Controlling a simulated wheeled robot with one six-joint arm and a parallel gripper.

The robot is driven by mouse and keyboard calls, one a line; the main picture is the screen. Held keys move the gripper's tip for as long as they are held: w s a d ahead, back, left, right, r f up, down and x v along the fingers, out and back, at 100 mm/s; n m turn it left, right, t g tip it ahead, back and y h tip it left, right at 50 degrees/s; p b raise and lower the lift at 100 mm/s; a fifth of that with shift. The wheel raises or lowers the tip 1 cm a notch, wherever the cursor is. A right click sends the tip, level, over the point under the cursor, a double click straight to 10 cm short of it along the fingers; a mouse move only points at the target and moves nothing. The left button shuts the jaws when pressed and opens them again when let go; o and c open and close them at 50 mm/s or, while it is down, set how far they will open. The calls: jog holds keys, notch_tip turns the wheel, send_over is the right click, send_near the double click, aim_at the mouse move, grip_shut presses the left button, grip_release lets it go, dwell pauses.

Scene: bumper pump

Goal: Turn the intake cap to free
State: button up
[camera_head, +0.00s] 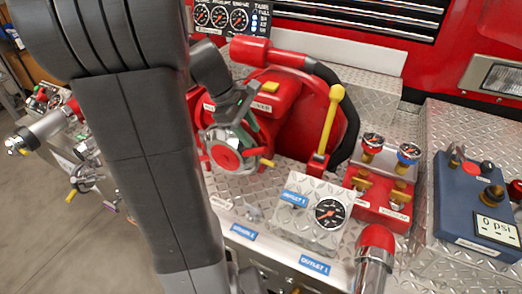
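The intake cap (228,158) looks like a round silver ring with a red centre, mounted low on the left front of the red pump body. My gripper (242,122) is at the cap's upper edge, coming down from the dark wrist above it. It overlaps the cap in this view, and I cannot tell whether it touches. The fingers are small and partly merge with the cap's metal, so their opening is unclear. My large dark arm link stands just left of the cap.
A yellow lever (329,120) stands upright right of the pump. A black hose (349,110) curves behind it. A gauge panel (296,222), a red valve block (378,205) and a blue box (470,205) stand to the right. Diamond-plate deck surrounds them.

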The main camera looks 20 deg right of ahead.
aim_at(260, 148)
jog(key=x, duration=0.8)
jog(key=shift+s, duration=0.1)
jog(key=shift+r, duration=0.1)
jog(key=shift+c, duration=0.4)
grip_shut()
